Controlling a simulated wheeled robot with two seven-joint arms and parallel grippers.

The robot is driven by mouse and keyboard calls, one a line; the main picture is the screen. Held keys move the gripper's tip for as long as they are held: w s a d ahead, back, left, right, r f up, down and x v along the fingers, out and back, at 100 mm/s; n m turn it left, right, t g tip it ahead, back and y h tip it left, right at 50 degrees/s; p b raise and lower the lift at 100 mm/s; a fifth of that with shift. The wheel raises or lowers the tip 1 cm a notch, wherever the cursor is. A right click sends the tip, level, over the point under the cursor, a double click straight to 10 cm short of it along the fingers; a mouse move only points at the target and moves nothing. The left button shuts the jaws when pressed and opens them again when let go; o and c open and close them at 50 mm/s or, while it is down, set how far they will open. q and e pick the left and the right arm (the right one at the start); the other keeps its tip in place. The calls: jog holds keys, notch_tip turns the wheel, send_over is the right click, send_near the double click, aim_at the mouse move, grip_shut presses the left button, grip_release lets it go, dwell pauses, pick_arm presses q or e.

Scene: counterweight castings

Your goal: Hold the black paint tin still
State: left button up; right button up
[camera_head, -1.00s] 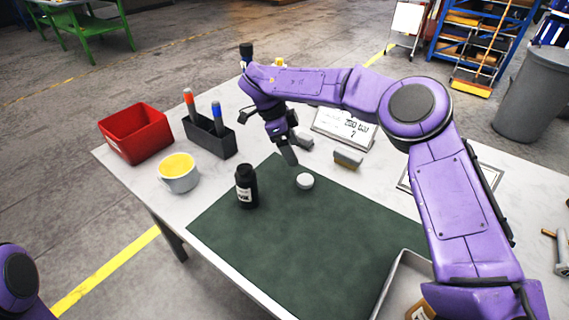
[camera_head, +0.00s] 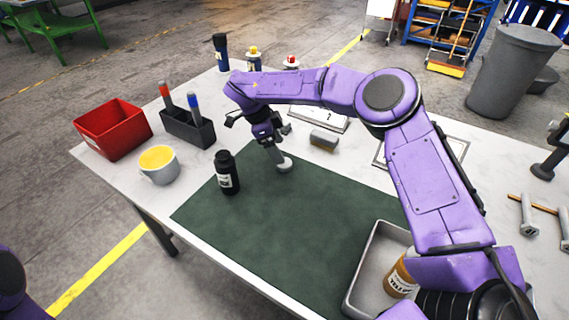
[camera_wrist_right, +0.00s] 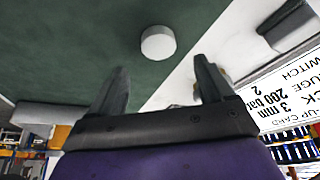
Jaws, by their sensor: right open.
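The black paint tin (camera_head: 228,172), a dark bottle-like container with a white label, stands upright on the left part of the green mat (camera_head: 290,230). A small round white lid (camera_head: 285,165) lies on the mat to its right; it also shows in the right wrist view (camera_wrist_right: 158,42). My right gripper (camera_head: 276,152) is open and empty just over the white lid, right of the black tin and apart from it. In the wrist view its two fingers (camera_wrist_right: 162,84) are spread, with the lid beyond them. My left gripper is out of view.
A white cup with yellow contents (camera_head: 159,164), a pen holder (camera_head: 188,129) and a red bin (camera_head: 112,130) stand left of the mat. The mat's middle is clear.

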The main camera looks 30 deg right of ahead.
jog(key=shift+f, duration=0.4)
jog(key=p+x, duration=0.1)
jog(key=x, duration=0.3)
jog(key=shift+a+p, duration=0.15)
jog(key=shift+p, duration=0.15)
jog(key=shift+f, duration=0.4)
jog(key=c, duration=1.1)
